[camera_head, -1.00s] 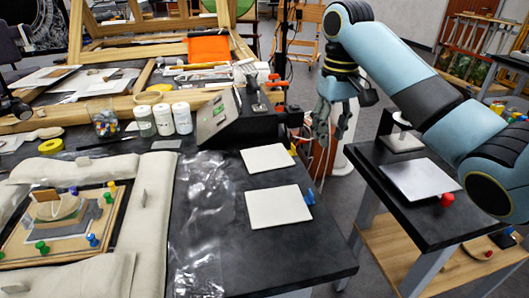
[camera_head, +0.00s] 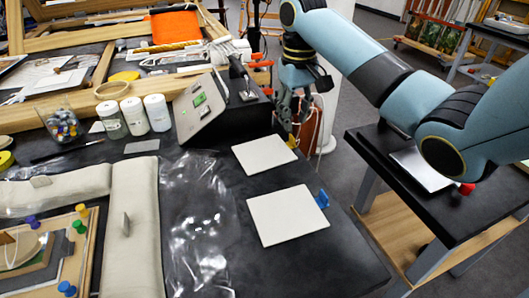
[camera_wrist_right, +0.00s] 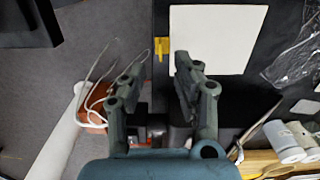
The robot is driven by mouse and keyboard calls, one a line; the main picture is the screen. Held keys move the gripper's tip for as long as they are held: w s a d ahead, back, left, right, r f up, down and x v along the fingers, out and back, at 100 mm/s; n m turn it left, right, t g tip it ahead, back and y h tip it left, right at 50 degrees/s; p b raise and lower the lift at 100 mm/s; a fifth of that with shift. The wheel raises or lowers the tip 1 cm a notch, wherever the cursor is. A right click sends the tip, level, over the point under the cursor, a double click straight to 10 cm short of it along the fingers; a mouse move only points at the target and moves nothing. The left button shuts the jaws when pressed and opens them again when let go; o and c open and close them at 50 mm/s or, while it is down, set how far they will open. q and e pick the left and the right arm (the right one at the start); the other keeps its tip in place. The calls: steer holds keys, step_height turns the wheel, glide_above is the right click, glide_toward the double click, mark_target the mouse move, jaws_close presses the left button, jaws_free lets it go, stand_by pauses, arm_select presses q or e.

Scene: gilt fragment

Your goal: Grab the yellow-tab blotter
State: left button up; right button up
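The yellow-tab blotter (camera_head: 262,155) is a white square lying flat on the dark table, its yellow tab (camera_head: 292,141) at its right edge. In the right wrist view the blotter (camera_wrist_right: 222,38) shows at the top, with the tab (camera_wrist_right: 161,46) on its left edge. My right gripper (camera_head: 293,122) is beyond the tab in the head view. In the wrist view my right gripper (camera_wrist_right: 160,66) is open and empty; the tab shows between its fingertips in the picture, apparently apart from them. My left gripper is not in view.
A second white blotter with a blue tab (camera_head: 286,215) lies nearer on the table. Clear plastic film (camera_head: 198,235) lies left of both. A grey instrument box (camera_head: 200,105) stands behind. White jars (camera_head: 157,112) stand farther left. A side table (camera_head: 475,205) is at right.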

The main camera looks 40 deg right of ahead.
mark_target(268, 148)
steer(key=f, duration=0.4)
steer(key=shift+w+f, duration=0.35)
steer(key=shift+f, duration=0.3)
steer(key=shift+c, duration=0.3)
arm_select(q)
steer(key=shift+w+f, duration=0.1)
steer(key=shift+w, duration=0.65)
arm_select(e)
jaws_close()
